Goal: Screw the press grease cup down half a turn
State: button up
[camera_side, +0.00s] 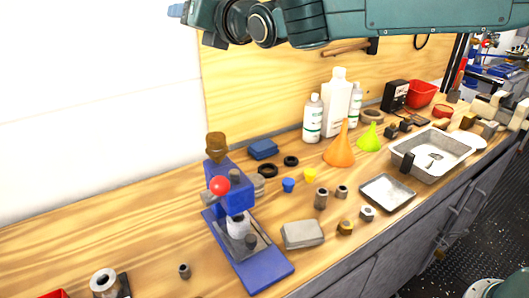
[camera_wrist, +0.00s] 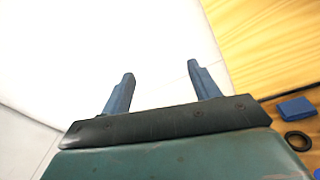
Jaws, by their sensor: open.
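The blue press (camera_side: 236,197) stands on the wooden bench, left of the middle in the side view. Its grease cup (camera_side: 216,142) is the brown, brass-like cap on top of the press and looks upright. My gripper (camera_wrist: 160,70) is open and empty in the wrist view, with two blue fingers apart against the white wall. In the side view, only a bluish finger tip (camera_side: 175,10) shows at the top edge, high above the press and a little left of the cup. The cup is not seen in the wrist view.
The press has a red ball knob (camera_side: 219,185). Right of it are a blue block (camera_side: 263,149), black rings (camera_side: 267,170), an orange funnel (camera_side: 340,150), white bottles (camera_side: 336,103) and a metal tray (camera_side: 387,193). The wooden backboard (camera_side: 255,80) rises behind. Bench left of the press is mostly clear.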

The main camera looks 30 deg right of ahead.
jog(key=s+d+r+m+g+y, duration=0.1)
jog(key=s+d+m+g+y, duration=0.2)
jog(key=d+m+g+y, duration=0.5)
jog(key=s+d+m+g+y, duration=0.35)
jog(key=m+y, duration=0.25)
jog(key=m, duration=0.5)
send_near(208, 137)
jog(key=s+d+f, duration=0.1)
jog(key=s+d, duration=0.1)
jog(key=d, duration=0.1)
jog(key=shift+w+d+m+t, duration=0.2)
jog(key=shift+m+t, duration=0.1)
jog(key=shift+t, duration=0.25)
jog(key=shift+a, duration=0.15)
jog(key=shift+x, duration=6.75)
